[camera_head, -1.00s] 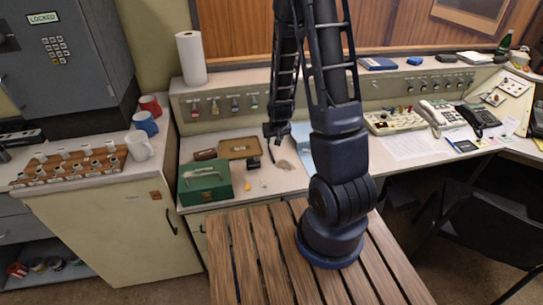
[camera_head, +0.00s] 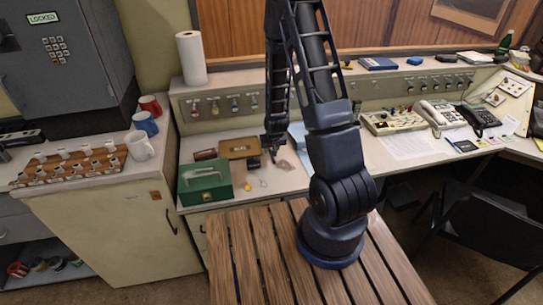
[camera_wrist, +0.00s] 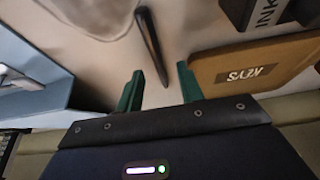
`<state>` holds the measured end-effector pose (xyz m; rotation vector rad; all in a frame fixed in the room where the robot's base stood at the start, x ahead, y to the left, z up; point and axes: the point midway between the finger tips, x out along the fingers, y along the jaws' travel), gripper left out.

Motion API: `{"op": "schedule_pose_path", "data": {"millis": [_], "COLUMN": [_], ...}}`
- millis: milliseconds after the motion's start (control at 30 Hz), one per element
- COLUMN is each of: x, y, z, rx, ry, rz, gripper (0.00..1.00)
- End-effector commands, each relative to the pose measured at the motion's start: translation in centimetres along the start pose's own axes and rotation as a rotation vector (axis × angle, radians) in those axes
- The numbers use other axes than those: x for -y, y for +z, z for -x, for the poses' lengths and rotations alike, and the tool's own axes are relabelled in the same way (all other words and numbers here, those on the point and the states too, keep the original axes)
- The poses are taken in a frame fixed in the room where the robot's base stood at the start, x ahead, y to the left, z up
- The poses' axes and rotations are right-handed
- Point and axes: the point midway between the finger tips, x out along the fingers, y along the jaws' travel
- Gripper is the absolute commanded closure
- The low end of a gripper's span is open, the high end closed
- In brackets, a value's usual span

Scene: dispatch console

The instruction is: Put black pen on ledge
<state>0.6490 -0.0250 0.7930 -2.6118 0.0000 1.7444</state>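The black pen (camera_wrist: 150,45) lies on the pale desk top in the wrist view. Its narrow end reaches between my fingertips. My gripper (camera_wrist: 160,70) is open, with one green finger on each side of the pen's end and a visible gap on both sides. In the head view my gripper (camera_head: 273,153) is low over the desk, right of the brown box; the pen cannot be made out there. The ledge (camera_head: 400,69) is the raised shelf along the back of the console, behind and above the desk.
The brown box marked KEYS (camera_wrist: 250,75) and a dark INK box (camera_wrist: 262,14) are close on the wrist view's right. A blue object (camera_wrist: 35,75) is on its left. A green box (camera_head: 205,184) stands near the desk's front edge. A paper roll (camera_head: 191,58) stands on the ledge.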

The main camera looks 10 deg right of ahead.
Motion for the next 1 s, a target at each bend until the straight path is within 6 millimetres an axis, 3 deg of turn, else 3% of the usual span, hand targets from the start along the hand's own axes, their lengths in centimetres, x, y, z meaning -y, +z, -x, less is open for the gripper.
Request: {"op": "schedule_pose_path", "data": {"millis": [200,800,833,1000], "x": [-0.02,-0.02,-0.02,-0.01], "y": [0.04,0.14,0.14,0.13], "z": [-1.0,-1.25,-1.26,-1.24], "rx": [0.001,0.001,0.001,0.001], "ry": [0.0,0.0,0.0,0.0], "rz": [0.0,0.0,0.0,0.0], "gripper": [0.63,0.63,0.65,0.98]}}
